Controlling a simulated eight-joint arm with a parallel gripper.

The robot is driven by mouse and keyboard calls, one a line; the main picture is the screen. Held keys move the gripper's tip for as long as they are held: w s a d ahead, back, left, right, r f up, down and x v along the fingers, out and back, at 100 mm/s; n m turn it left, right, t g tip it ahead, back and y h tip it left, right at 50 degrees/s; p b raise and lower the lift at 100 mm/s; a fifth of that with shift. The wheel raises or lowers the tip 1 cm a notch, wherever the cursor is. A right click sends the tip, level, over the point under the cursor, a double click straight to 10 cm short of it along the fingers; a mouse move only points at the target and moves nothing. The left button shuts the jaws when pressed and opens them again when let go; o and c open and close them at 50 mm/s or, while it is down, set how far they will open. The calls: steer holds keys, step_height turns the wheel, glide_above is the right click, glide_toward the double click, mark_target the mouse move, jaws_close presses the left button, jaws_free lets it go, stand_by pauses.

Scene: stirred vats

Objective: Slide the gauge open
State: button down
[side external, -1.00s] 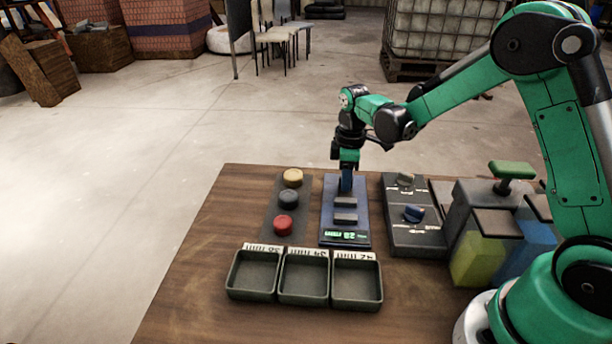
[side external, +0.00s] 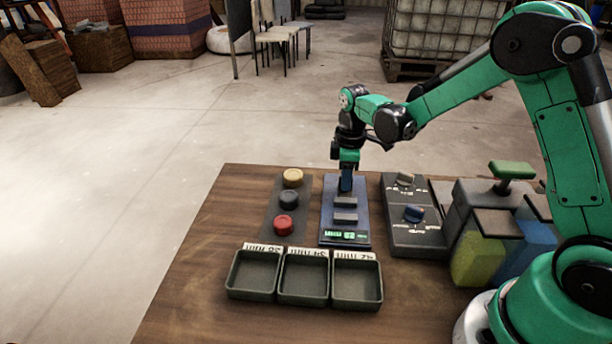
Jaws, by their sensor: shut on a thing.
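The gauge (side external: 328,215) is a flat blue plate on the wooden table, with a lit green display (side external: 343,236) at its near end. Its digits are too small to read surely. Two grey blocks (side external: 345,209) lie across the plate, one behind the other with a narrow gap. My gripper (side external: 346,185) points down over the far part of the gauge, just behind the far block. It is shut on a part of the gauge's slide, which the fingers mostly hide.
Yellow, dark and red round pieces (side external: 284,225) stand on a strip left of the gauge. Three labelled open trays (side external: 304,299) sit in front. A grey panel with knobs (side external: 416,241) stands close on the right, with vats (side external: 481,257) beyond. The table's front left is bare.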

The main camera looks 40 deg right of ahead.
steer(key=shift+w+d, duration=1.15)
steer(key=c, duration=0.8)
jaws_free()
steer(key=shift+r, duration=2.85)
